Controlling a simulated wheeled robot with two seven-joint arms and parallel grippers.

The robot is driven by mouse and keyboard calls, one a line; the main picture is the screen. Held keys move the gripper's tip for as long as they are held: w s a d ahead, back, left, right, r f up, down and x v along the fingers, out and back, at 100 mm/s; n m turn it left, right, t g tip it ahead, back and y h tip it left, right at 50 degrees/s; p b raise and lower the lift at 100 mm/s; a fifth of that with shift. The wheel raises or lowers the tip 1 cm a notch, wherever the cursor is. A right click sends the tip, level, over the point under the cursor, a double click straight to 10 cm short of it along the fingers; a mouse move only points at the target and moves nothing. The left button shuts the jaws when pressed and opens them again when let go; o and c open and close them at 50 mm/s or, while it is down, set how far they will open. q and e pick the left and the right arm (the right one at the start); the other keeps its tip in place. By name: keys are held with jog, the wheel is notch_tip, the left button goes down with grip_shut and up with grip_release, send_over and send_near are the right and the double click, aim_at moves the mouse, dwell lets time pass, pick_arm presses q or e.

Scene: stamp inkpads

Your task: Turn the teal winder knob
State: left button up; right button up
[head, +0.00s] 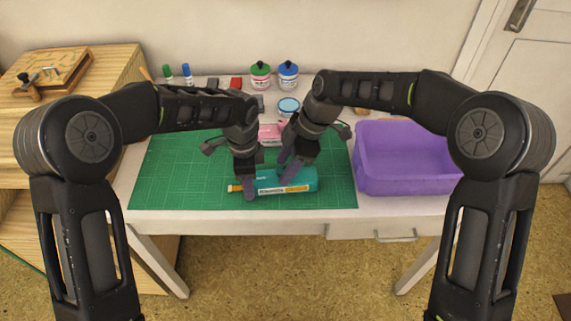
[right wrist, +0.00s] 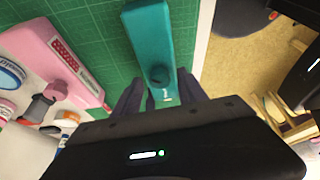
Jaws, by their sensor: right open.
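The teal winder (head: 270,189) is a long box lying on the green cutting mat, with a white and orange label on its front side and an orange-tan piece at its left end. Its round teal knob (right wrist: 158,75) shows on top in the right wrist view. My right gripper (head: 290,170) is open above the winder's middle to right part. In the right wrist view its fingers (right wrist: 160,92) stand either side of the winder, close to the knob. My left gripper (head: 248,190) points down at the winder's left end; its finger gap and any contact are hidden.
A pink box (right wrist: 70,60) lies behind the winder. A purple bin (head: 405,165) stands at the right of the table. Ink jars (head: 261,75), small bottles and pads line the back. The green mat (head: 165,180) is clear at the left.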

grip_shut()
dwell(0.4)
jog(key=shift+m, duration=0.5)
jog(key=m+t, duration=0.1)
jog(key=m, duration=0.2)
jog(key=shift+s+m+t, duration=0.2)
jog(key=shift+m+t, duration=0.1)
jog(key=shift+t, duration=0.1)
jog(key=m+t+h, duration=0.1)
jog(key=m, duration=0.3)
jog(key=shift+s+a, duration=0.1)
jog(key=shift+a, duration=0.05)
jog(key=m, duration=0.2)
jog(key=m+t+h, duration=0.1)
jog(key=m, duration=0.2)
jog(key=shift+s+a+t, duration=0.1)
jog(key=shift+a+t, duration=0.05)
jog(key=shift+t, duration=0.15)
jog(key=shift+m+t+h, duration=0.3)
jog(key=shift+m+h, duration=0.5)
jog(key=shift+m, duration=0.9)
